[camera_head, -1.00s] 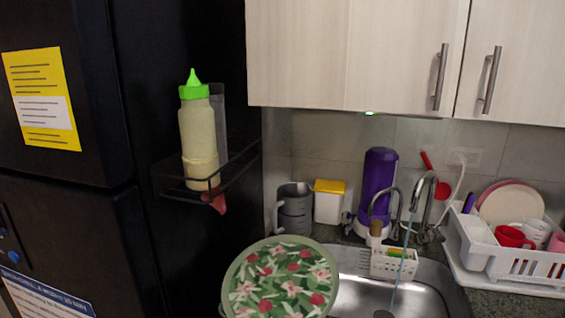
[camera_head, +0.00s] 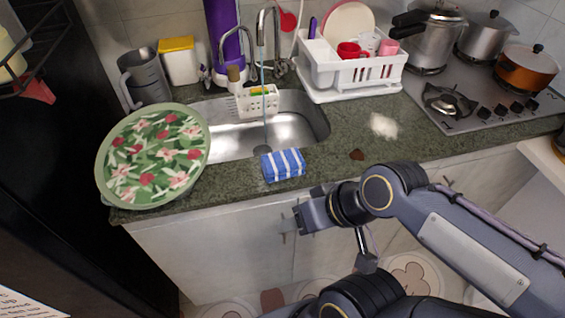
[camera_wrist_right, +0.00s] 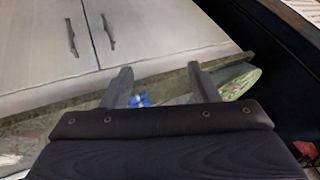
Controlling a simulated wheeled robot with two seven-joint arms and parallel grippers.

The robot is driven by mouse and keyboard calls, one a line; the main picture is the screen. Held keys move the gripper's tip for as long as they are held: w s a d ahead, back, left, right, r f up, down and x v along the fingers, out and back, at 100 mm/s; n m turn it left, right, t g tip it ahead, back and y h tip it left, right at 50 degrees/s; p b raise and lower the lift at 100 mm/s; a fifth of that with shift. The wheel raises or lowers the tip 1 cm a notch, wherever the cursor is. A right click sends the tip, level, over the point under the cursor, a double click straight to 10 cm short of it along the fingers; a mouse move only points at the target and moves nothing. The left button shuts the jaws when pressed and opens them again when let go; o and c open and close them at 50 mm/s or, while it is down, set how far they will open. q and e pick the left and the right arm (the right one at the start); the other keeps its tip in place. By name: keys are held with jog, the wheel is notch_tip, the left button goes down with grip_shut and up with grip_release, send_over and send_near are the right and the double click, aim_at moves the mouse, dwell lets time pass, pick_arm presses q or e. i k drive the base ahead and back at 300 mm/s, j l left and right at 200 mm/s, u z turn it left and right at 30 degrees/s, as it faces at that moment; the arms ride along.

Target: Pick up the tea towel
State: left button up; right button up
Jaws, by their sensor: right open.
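The tea towel (camera_head: 283,164) is a folded blue-and-white striped bundle on the dark green counter (camera_head: 232,177), near its front edge and just in front of the sink. My right gripper (camera_head: 298,216) is in front of the counter, below and slightly right of the towel, apart from it. In the right wrist view my right gripper (camera_wrist_right: 162,82) is open with nothing held between its fingers. A small blue and white part of the towel (camera_wrist_right: 141,99) shows beyond them, partly hidden by the left finger. My left gripper is not in view.
A round floral tray (camera_head: 155,155) lies at the counter's left end. The sink (camera_head: 300,124) is behind the towel, with water running from the tap (camera_head: 262,35). A white dish rack (camera_head: 345,72) and a stove (camera_head: 480,95) are farther right. A small brown piece (camera_head: 356,155) lies right of the towel.

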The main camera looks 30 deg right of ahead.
aim_at(277, 166)
jog(key=z, duration=0.7)
jog(key=j+z, duration=0.15)
jog(key=z, duration=0.25)
jog(key=k+j+z, duration=0.15)
jog(key=z, duration=0.3)
jog(key=k+j+z, duration=0.1)
jog(key=z, duration=0.3)
jog(key=k+z, duration=0.1)
jog(key=z, duration=0.35)
jog(key=k+j+z, duration=0.1)
jog(key=z, duration=0.3)
jog(key=i+j, duration=0.1)
jog(key=j, duration=0.45)
jog(key=i+j, duration=0.2)
